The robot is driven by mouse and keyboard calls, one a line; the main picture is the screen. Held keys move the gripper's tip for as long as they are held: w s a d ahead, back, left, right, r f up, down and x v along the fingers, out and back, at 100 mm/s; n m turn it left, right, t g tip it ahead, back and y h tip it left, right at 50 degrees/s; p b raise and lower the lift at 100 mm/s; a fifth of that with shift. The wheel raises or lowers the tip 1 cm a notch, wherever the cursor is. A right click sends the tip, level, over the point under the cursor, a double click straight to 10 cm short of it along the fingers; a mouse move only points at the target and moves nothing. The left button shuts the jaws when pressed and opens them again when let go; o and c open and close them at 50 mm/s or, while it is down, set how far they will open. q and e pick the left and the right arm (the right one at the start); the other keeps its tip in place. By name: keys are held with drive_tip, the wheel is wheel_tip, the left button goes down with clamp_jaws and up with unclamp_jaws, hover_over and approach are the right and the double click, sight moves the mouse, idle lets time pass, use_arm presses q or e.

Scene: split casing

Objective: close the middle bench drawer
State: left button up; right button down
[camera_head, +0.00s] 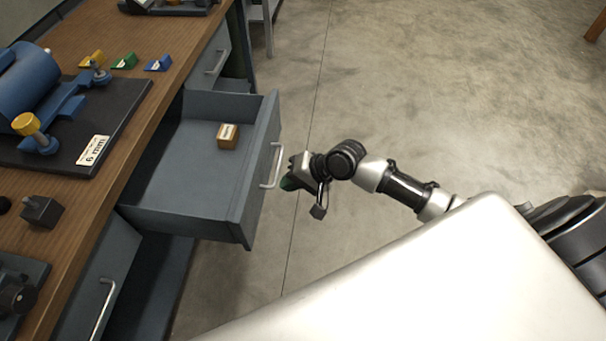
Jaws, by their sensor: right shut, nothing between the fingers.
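The middle bench drawer (185,167) is grey and stands pulled far out from the wooden-topped bench (160,85). Its front panel (262,170) faces right and carries a silver bar handle (275,165). A small brown box with a white label (228,136) sits inside the drawer, towards its front. My right gripper (289,183) is shut and empty, just right of the handle and close to it. Whether it touches the handle or front panel I cannot tell. My left gripper is not in view.
On the bench are a blue machine casing (32,80) on a dark plate, yellow (92,59), green (125,62) and blue (158,64) labelled blocks and a dark cube (42,211). Other drawers with handles flank the open one.

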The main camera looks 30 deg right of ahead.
sight(258, 186)
drive_tip(key=w+a, duration=0.1)
drive_tip(key=w+a+f, duration=0.1)
drive_tip(key=a, duration=0.1)
drive_tip(key=shift+w+a+f, duration=0.15)
drive_tip(key=shift+a, duration=0.05)
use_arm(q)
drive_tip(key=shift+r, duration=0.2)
use_arm(e)
drive_tip(key=shift+w+a, duration=0.4)
drive_tip(key=shift+a, duration=0.2)
use_arm(q)
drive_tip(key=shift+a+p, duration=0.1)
drive_tip(key=shift+p, duration=0.2)
